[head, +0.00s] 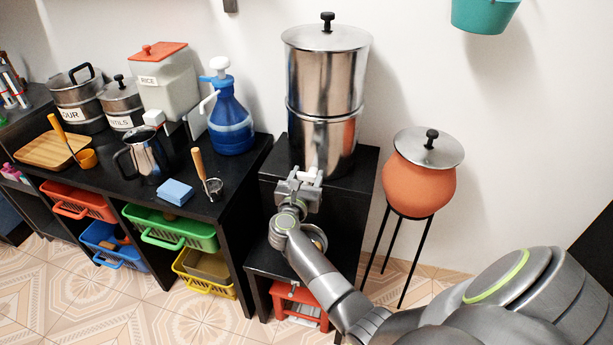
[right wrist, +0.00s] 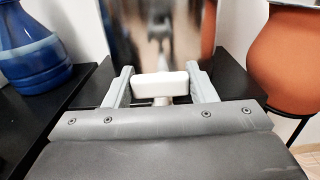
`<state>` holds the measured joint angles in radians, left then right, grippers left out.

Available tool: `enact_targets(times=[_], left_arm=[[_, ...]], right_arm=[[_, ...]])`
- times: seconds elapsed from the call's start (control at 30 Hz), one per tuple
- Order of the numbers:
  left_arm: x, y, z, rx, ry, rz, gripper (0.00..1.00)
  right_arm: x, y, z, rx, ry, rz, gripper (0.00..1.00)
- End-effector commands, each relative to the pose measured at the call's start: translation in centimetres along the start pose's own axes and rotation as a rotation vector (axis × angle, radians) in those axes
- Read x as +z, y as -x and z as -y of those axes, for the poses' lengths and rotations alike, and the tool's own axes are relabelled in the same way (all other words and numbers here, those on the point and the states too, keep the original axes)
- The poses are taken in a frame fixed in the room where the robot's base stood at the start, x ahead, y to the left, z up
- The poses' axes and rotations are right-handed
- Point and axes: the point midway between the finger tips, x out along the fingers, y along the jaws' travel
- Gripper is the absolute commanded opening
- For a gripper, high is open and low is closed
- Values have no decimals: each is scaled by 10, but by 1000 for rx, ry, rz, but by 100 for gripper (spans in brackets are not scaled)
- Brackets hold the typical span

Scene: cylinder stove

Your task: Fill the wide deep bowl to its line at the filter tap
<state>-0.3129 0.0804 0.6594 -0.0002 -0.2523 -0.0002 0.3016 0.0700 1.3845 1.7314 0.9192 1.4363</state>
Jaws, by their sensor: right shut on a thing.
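The tall steel filter (head: 322,95) stands on a black stand. Its white tap (head: 308,173) is low on the front. My right gripper (head: 299,188) is at the tap, and in the right wrist view its two fingers are on either side of the white tap handle (right wrist: 160,86), shut on it. A round metal rim (head: 319,236), which looks like the bowl, shows on the lower step below the tap. My forearm hides most of it, so its line and any water level cannot be seen. My left gripper is not in view.
A clay pot (head: 420,185) with a steel lid stands on a thin tripod to the right. A black shelf on the left holds a blue water bottle (head: 230,120), a steel jug (head: 147,158) and a ladle (head: 207,175). A red stool (head: 298,305) is under the stand.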

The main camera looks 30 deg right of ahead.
Motion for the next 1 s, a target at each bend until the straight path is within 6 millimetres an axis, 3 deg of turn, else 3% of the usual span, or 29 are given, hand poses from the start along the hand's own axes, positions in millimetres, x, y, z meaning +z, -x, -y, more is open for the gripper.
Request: enact_targets(times=[0.27, 0.67, 1.0], left_arm=[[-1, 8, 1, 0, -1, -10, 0], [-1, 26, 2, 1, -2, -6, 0], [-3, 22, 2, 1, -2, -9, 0]], right_arm=[[2, -1, 2, 115, 2, 1, 28], [3, -2, 2, 467, 4, 4, 28], [0, -2, 1, 745, 4, 6, 28]])
